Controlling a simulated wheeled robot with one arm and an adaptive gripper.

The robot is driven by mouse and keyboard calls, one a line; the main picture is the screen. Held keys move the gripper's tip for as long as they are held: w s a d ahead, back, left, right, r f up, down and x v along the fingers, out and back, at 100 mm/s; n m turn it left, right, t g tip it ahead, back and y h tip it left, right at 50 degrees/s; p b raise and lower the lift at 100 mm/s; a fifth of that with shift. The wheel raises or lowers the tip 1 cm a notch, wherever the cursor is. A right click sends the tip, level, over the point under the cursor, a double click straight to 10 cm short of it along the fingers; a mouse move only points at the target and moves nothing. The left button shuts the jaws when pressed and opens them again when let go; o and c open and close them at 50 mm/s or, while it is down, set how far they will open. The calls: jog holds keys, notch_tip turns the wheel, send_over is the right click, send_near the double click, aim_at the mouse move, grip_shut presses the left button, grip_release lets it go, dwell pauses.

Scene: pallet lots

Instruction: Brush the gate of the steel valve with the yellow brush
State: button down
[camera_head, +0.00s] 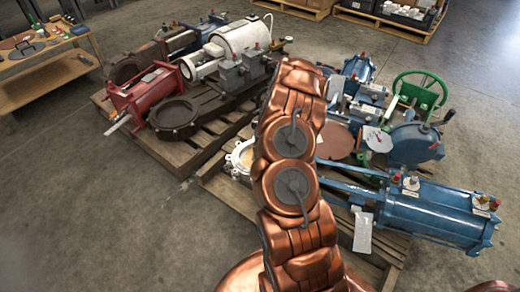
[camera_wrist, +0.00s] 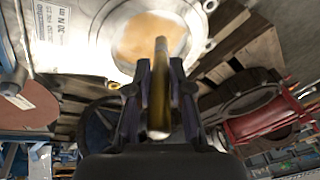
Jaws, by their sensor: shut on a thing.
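The steel valve (camera_wrist: 104,42) shows at the top of the wrist view as a bright round metal ring. Its gate (camera_wrist: 138,40) is a tan-orange disc inside the ring. In the camera_head view the pale valve (camera_head: 231,160) is partly hidden behind my arm. My gripper (camera_wrist: 155,82) is shut on the yellow brush (camera_wrist: 160,100), seen as a dark yellow handle between the fingers. The brush's far end overlaps the gate in the wrist view; I cannot tell if they touch. The bristles cannot be made out. My arm hides the gripper in the camera_head view.
A red-bodied valve (camera_head: 150,92) and a white valve (camera_head: 236,42) lie on the left pallet (camera_head: 160,150). Blue cylinders (camera_head: 440,210) and a green handwheel (camera_head: 420,92) crowd the right side. A wooden bench (camera_head: 45,78) stands far left. Floor at lower left is clear.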

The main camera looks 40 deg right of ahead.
jog(key=shift+r+p, duration=0.4)
jog(key=shift+r, duration=0.55)
jog(key=shift+w+r+p, duration=0.15)
jog(key=shift+r+p, duration=0.8)
jog(key=shift+r, duration=0.6)
jog(key=shift+a, duration=0.1)
